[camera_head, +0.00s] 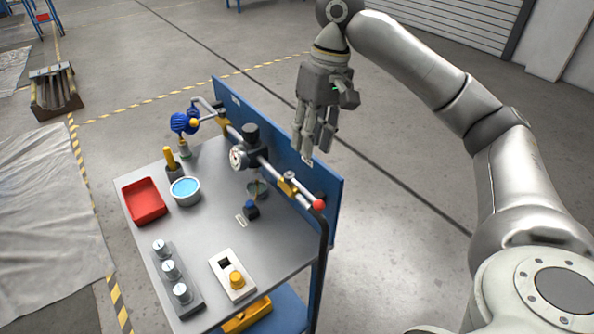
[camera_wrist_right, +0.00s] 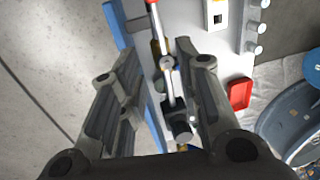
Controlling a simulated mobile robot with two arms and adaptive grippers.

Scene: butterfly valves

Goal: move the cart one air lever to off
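The cart (camera_head: 210,235) has a grey top and an upright blue panel (camera_head: 230,100). A silver pipe line along the panel carries a round gauge (camera_head: 238,157), brass fittings and a red ball (camera_head: 318,204) at its near right end. The red ball looks like the tip of a lever by the brass fitting (camera_head: 288,187); I cannot read a label. My right gripper (camera_head: 309,152) hangs above the panel, fingers down and empty. In the right wrist view its fingers (camera_wrist_right: 163,62) are spread, with the pipe line seen between them and the red ball (camera_wrist_right: 151,3) at the top edge.
The cart top holds a red tray (camera_head: 144,201), a bowl with blue contents (camera_head: 185,190), a block with several knobs (camera_head: 172,272), a white switch plate (camera_head: 233,275) and a blue knob (camera_head: 251,211). A blue handwheel (camera_head: 180,123) sits at the far end. Floor beyond the panel is clear.

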